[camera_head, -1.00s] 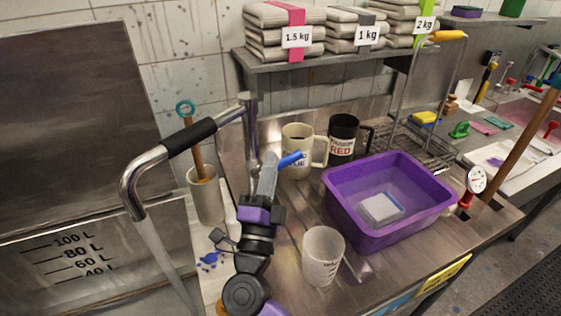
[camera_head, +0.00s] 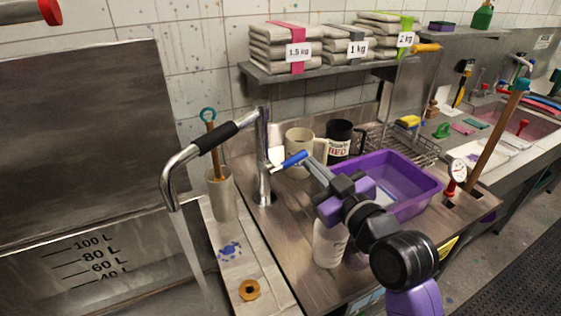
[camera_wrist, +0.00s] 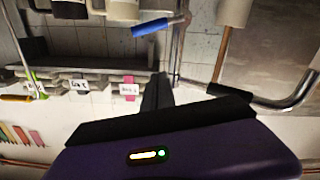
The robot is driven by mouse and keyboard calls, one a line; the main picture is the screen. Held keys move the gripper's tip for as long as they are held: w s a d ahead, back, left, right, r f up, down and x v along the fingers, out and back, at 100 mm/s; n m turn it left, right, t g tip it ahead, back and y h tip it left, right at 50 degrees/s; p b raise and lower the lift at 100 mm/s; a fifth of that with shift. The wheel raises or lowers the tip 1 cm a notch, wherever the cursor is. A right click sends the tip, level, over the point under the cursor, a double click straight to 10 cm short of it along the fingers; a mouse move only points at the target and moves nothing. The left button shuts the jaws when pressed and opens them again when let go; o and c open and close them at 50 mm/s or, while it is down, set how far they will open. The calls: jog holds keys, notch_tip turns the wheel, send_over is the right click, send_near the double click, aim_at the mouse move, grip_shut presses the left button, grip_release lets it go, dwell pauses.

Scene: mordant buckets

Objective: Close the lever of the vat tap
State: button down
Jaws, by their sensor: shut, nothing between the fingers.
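The vat tap (camera_head: 262,150) is a chrome column with a bent spout and a black grip (camera_head: 216,137). The spout reaches left over the vat, and a pale stream runs down from its end. The tap's blue lever (camera_head: 293,159) sticks out to the right of the column. It also shows in the wrist view (camera_wrist: 150,27), apart from my fingers there. My gripper (camera_head: 312,168) is shut and empty, just right of the lever's outer end. I cannot tell whether it touches the lever. In the wrist view my dark fingers (camera_wrist: 157,92) are together.
Behind the lever stand a cream mug (camera_head: 299,144) and a black mug (camera_head: 339,140). A purple basin (camera_head: 415,205) is right, behind my arm. A white beaker (camera_head: 329,245) stands under my arm. A shelf (camera_head: 320,70) with weighed bundles hangs above. A pot (camera_head: 222,195) with a wooden-handled tool stands left.

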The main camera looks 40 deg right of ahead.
jog(key=p, duration=0.2)
send_over(298, 160)
jog(key=s+a, duration=0.3)
jog(key=shift+g, duration=0.3)
jog(key=shift+w+d+f+p, duration=0.1)
jog(key=shift+w+d+f, duration=0.15)
jog(key=shift+f, duration=0.55)
jog(key=shift+w+d+f+p, duration=0.1)
jog(key=shift+w+d+f, duration=0.15)
jog(key=shift+f, duration=0.5)
jog(key=shift+w+d+f+p, duration=0.15)
jog(key=shift+w+f, duration=0.15)
jog(key=shift+f, duration=0.5)
jog(key=f+m+b, duration=0.1)
jog(key=d+f+m+b, duration=0.1)
jog(key=b, duration=0.1)
jog(key=shift+s+d+f, duration=0.1)
jog(key=shift+s+f, duration=0.1)
jog(key=shift+r, duration=0.15)
